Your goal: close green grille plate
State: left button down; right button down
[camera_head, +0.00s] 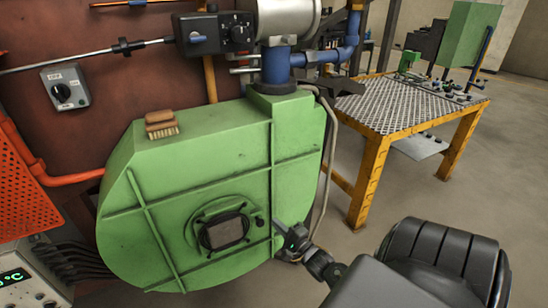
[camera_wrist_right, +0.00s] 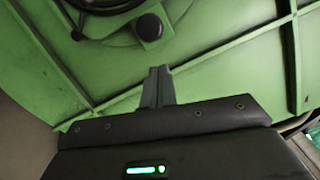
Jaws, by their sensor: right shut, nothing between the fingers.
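The green furnace housing (camera_head: 200,170) carries a round opening with a dark rim low on its front. My right gripper (camera_head: 281,228) is shut and empty, right of the knob and close to the housing. Its fingers (camera_wrist_right: 157,72) point toward the knob, apart from it. My left gripper is out of view.
A wooden brush (camera_head: 161,124) lies on top of the housing. Raised ribs (camera_head: 273,165) cross its face. A hose (camera_head: 325,190) runs down its right side. A yellow-legged table (camera_head: 400,105) stands back right, with open floor in front of it.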

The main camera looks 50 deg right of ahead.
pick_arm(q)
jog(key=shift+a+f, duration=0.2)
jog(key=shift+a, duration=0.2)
pick_arm(e)
jog(key=s, duration=1)
jog(key=shift+s+d+f, duration=0.15)
jog(key=shift+s+f, duration=0.15)
jog(key=shift+f, duration=0.1)
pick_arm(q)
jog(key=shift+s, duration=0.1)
